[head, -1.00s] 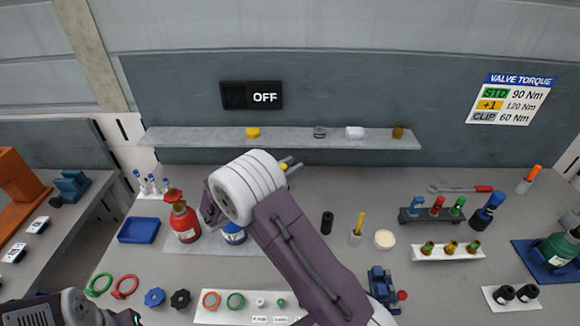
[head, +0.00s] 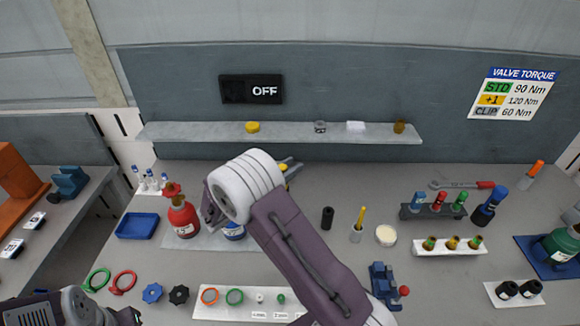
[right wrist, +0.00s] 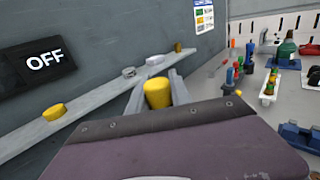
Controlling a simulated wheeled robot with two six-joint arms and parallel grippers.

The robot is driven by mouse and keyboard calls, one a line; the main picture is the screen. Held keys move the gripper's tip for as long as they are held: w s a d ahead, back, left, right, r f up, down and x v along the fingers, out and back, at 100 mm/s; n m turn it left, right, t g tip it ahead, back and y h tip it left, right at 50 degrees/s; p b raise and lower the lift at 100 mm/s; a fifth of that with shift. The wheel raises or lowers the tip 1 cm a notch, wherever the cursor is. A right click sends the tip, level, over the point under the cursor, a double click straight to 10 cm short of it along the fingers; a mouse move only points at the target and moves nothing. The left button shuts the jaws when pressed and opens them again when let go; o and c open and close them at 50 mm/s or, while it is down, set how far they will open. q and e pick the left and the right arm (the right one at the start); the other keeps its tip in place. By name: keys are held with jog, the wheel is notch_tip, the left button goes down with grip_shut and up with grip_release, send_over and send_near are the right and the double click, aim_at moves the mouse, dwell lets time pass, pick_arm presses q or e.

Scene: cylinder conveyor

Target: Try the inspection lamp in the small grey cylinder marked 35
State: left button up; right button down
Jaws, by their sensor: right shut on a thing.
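My right gripper (head: 291,167) is raised over the back of the table, below the wall shelf. It is shut on a yellow cylindrical piece (right wrist: 158,94), seen between its fingers in the right wrist view; I cannot tell if this is the lamp. I see no small grey cylinder marked 35; my arm hides part of this area. My left gripper (head: 130,316) is at the bottom left edge, its fingers unclear.
The shelf (head: 290,135) carries a yellow cap (head: 252,127) and other small parts. A wall sign (head: 251,89) reads OFF. Racks stand at right.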

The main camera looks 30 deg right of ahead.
jog(key=shift+f+b, duration=0.95)
jog(key=shift+f, duration=0.45)
dwell(0.5)
notch_tip(320, 180, up, 10)
jog(key=p, duration=0.8)
jog(key=shift+p, duration=0.35)
dwell(0.3)
